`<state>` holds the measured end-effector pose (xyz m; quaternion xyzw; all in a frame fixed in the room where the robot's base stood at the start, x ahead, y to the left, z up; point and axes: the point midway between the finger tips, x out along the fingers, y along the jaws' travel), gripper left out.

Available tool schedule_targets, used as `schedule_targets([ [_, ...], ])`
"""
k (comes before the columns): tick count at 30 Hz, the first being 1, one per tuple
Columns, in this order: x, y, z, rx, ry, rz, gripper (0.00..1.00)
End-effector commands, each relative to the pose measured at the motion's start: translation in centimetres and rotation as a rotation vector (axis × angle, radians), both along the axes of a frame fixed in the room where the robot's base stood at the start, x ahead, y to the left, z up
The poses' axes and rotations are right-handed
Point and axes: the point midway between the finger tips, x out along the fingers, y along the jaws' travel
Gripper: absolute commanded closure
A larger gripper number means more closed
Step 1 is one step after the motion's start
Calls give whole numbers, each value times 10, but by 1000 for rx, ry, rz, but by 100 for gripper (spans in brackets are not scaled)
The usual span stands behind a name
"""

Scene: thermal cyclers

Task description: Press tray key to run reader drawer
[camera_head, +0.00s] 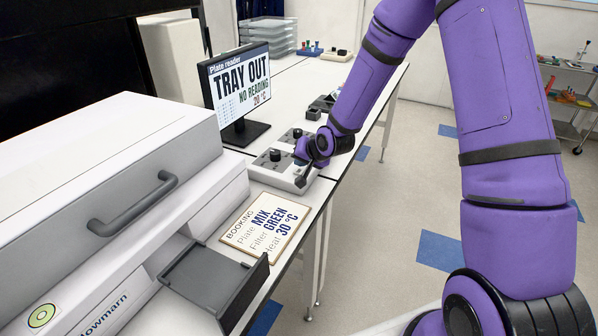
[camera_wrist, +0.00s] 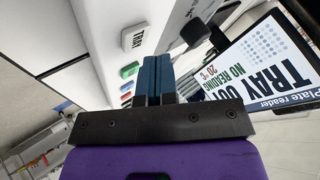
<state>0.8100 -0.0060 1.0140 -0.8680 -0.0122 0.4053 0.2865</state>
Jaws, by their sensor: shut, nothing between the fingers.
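The plate reader (camera_head: 120,170) stands at the left in the head view, with its dark drawer (camera_head: 205,275) slid out and empty. A pale control panel (camera_head: 270,178) with dark knobs sits on the bench behind the booking card. My gripper (camera_head: 301,180) is shut and empty, low over the panel's right side. In the wrist view, my blue fingers (camera_wrist: 157,60) are together beside a row of keys: a white key (camera_wrist: 135,36), a green key (camera_wrist: 130,69), a blue key (camera_wrist: 127,87) and a red one. I cannot tell which is the tray key, or whether the fingertips touch the panel.
The screen (camera_head: 240,85) reads "TRAY OUT", "NO READING", "20 °C". The booking card (camera_head: 265,225) reads plate MIX, filter GREEN, heat 30 °C. More small dark-topped devices stand behind the panel. The bench's right edge runs close beside my arm, with open floor beyond.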

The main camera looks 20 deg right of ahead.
Motion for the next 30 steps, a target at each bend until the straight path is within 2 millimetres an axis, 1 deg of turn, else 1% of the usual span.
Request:
schedule_targets([
  [11, 0, 0, 0, 0, 0, 0, 100],
  [21, 0, 0, -9, 0, 1, 0, 100],
  [30, 0, 0, -8, 0, 0, 0, 100],
])
